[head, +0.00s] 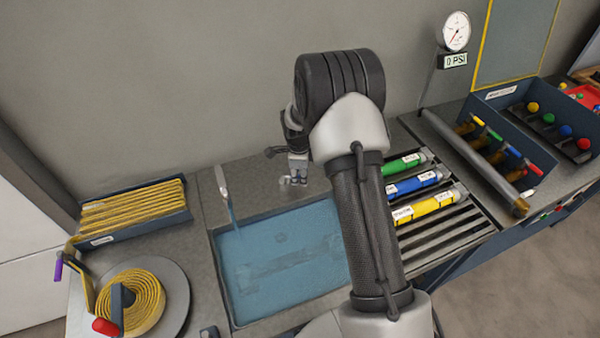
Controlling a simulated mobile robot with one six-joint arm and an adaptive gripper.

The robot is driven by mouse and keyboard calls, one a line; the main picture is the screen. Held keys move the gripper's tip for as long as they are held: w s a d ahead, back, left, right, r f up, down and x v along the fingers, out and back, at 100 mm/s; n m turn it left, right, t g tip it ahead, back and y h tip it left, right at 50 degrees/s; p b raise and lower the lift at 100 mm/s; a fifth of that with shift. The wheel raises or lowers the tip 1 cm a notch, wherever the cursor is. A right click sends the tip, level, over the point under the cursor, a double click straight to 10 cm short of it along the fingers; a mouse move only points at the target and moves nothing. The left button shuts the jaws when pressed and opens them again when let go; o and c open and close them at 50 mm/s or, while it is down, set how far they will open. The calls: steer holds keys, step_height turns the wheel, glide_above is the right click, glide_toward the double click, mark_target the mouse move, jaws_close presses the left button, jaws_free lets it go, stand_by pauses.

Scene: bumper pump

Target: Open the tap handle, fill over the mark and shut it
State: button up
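A pale, slim tap spout (222,182) rises behind the left back corner of the sink. A thin blue stream (231,211) runs from it into the sink. The sink (209,262) holds blue, see-through water (285,250), with blurred darker shapes beneath the surface. I cannot make out a fill mark. My gripper (297,172) points down behind the sink's back edge, right of the spout, and is partly hidden by my arm. A small grey piece (288,181), possibly the tap handle, is at its fingertips. I cannot tell whether the fingers touch or grip it.
A tray of yellow hose (135,208) and a hose reel (142,305) are at left. Green (404,164), blue (414,183) and yellow (425,207) tubes lie on a rack right of my arm. A long pipe (470,160), a tool bin (545,125) and a gauge (456,32) stand farther right.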

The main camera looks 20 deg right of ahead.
step_height(320, 180, up, 12)
steer(key=s+a, duration=0.1)
steer(key=s, duration=0.1)
stand_by(0.4)
steer(key=shift+a+f, duration=0.1)
stand_by(4.4)
